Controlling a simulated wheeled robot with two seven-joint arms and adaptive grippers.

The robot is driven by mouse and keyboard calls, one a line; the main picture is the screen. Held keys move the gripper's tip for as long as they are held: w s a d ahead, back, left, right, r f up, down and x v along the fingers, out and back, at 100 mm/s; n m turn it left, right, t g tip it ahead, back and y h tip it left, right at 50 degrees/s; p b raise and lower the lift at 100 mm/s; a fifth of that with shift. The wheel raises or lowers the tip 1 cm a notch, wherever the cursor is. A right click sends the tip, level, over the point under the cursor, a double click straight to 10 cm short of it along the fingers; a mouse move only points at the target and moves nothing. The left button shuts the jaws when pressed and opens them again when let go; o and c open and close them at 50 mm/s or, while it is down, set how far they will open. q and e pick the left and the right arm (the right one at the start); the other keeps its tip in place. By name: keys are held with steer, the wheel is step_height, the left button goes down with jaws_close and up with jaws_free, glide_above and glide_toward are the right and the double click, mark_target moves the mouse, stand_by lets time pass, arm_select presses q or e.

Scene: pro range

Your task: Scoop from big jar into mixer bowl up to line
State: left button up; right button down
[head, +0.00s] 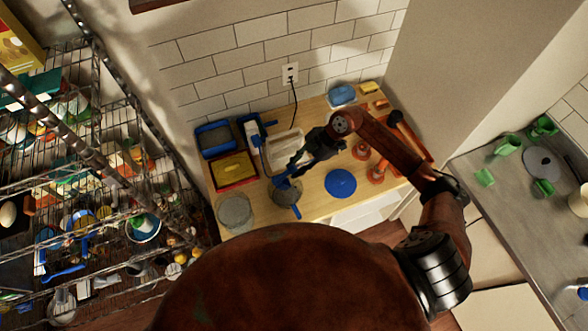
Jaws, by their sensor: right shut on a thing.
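My right gripper (296,168) reaches over the wooden counter and is shut on a small blue thing (283,182), perhaps a scoop; its shape is mostly hidden. A round grey container (235,211), possibly the big jar, stands at the counter's front left. A smaller round vessel with a blue handle (286,193) is just below the gripper. A pale appliance (284,146), possibly the mixer, is behind the gripper and partly covered by it. I cannot make out a bowl line. My left gripper is not in view.
A blue disc (340,183) lies right of the gripper. Dark blue and red trays (235,169) stand at the back left. Orange-red items (376,173) are to the right. A wire shelf (110,170) is close on the left; a grey counter (510,210) is at right.

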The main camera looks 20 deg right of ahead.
steer(key=shift+d+f+y+b, duration=0.6)
steer(key=shift+d+y+b, duration=0.4)
steer(key=shift+b, duration=0.85)
steer(key=shift+a, duration=0.1)
stand_by(1.2)
